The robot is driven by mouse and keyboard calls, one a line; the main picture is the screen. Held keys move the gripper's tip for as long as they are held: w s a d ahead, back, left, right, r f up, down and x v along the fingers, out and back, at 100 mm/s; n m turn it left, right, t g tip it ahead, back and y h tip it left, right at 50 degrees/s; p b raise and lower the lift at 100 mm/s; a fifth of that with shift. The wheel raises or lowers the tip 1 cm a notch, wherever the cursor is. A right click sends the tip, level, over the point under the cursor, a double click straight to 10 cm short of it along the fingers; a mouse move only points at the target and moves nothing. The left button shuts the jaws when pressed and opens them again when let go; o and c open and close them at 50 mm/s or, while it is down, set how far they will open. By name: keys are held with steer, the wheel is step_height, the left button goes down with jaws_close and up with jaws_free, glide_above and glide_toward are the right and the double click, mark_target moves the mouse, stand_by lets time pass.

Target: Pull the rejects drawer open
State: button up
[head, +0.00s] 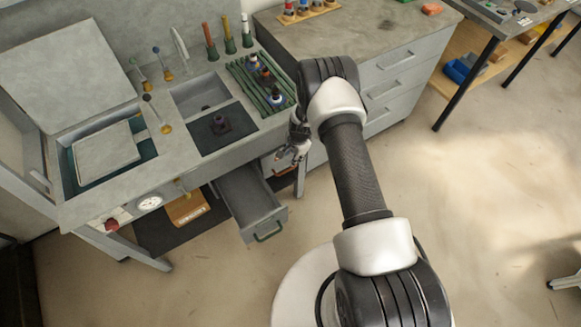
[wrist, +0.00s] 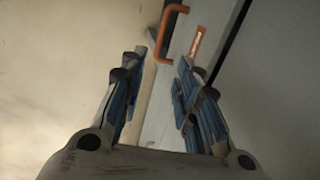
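In the wrist view an orange bar handle (wrist: 172,30) stands on a pale grey drawer front (wrist: 180,48), with a small orange label (wrist: 197,42) beside it. The label's writing is too small to read, so I cannot confirm that it says rejects. My gripper (wrist: 163,62) is open and empty, with the handle just beyond its fingertips and not visibly touched. In the head view my gripper (head: 294,152) is low at the bench's right front, partly covering a drawer front (head: 272,163) that looks shut.
A grey drawer (head: 250,200) with a dark handle (head: 267,233) stands pulled out, left of my gripper. A grey cabinet (head: 390,75) with drawers stands to the right. The bench (head: 75,210) carries bottles and tools.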

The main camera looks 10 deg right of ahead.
mark_target(290, 169)
steer(key=f+b, duration=0.1)
steer(key=f, duration=0.3)
steer(key=w+f+b, duration=0.1)
steer(key=f+b, duration=0.1)
steer(key=f, duration=0.2)
steer(key=w+f+b, duration=0.1)
steer(key=f, duration=0.3)
steer(key=shift+w+a+f, duration=0.1)
steer(key=shift+a+f, duration=0.05)
steer(key=shift+a, duration=0.25)
steer(key=shift+c, duration=0.5)
jaws_close()
